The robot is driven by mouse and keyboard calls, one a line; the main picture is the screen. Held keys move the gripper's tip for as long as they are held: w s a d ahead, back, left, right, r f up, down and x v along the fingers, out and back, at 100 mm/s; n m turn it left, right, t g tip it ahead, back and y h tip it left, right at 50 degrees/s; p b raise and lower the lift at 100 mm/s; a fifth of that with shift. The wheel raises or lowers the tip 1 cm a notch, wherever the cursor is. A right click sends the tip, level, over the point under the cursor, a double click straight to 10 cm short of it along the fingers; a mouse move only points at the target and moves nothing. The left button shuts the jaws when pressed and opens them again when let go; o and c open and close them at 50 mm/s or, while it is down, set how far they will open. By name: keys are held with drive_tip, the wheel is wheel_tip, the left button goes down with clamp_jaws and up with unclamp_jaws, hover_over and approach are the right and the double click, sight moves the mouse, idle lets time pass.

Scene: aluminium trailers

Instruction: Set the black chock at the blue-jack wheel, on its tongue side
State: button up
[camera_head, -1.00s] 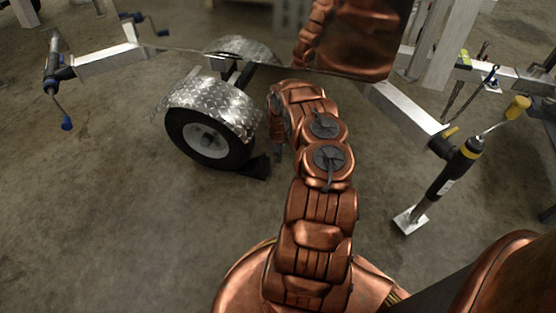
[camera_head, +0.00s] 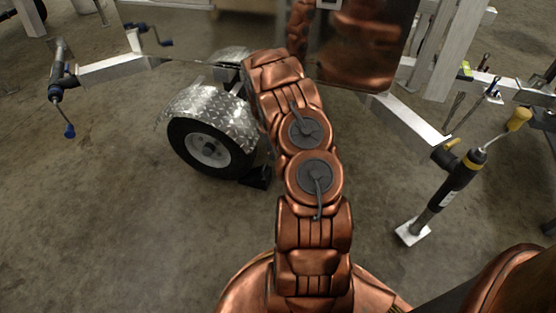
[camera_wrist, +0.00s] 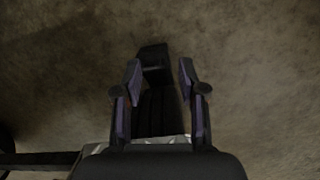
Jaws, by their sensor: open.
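The black chock (camera_head: 257,178) lies on the floor against or very close to the lower right side of the wheel (camera_head: 208,148). The wheel sits under a diamond-plate fender (camera_head: 212,105). The blue-handled jack (camera_head: 60,85) is at the upper left. In the wrist view my gripper (camera_wrist: 159,68) is open, and the black chock (camera_wrist: 154,57) shows between and just beyond its fingers. I cannot tell whether the fingers touch it. In the head view my arm hides the gripper.
A black jack with a yellow handle (camera_head: 455,185) stands on a white foot at the right. Aluminium beams (camera_head: 410,115) run at the upper right. A pale, shiny edge (camera_wrist: 165,140) shows low in the wrist view.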

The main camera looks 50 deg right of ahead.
drive_tip(key=s+a+r+m, duration=0.1)
drive_tip(key=s+a+r, duration=0.2)
drive_tip(key=a+r, duration=0.5)
drive_tip(key=s+a+r+m+g, duration=0.1)
drive_tip(key=s+a+r, duration=0.4)
drive_tip(key=r, duration=0.4)
drive_tip(key=s+a+r+m, duration=0.1)
drive_tip(key=s+a+r, duration=0.1)
drive_tip(key=a+r, duration=0.65)
drive_tip(key=s+a+r, duration=0.3)
drive_tip(key=s+a, duration=0.5)
drive_tip(key=s, duration=0.3)
drive_tip(key=s+a+r+g+y, duration=0.1)
drive_tip(key=s+a+r, duration=0.3)
drive_tip(key=s+a, duration=0.4)
drive_tip(key=s, duration=0.3)
drive_tip(key=shift+s, duration=0.2)
drive_tip(key=shift+r, duration=0.1)
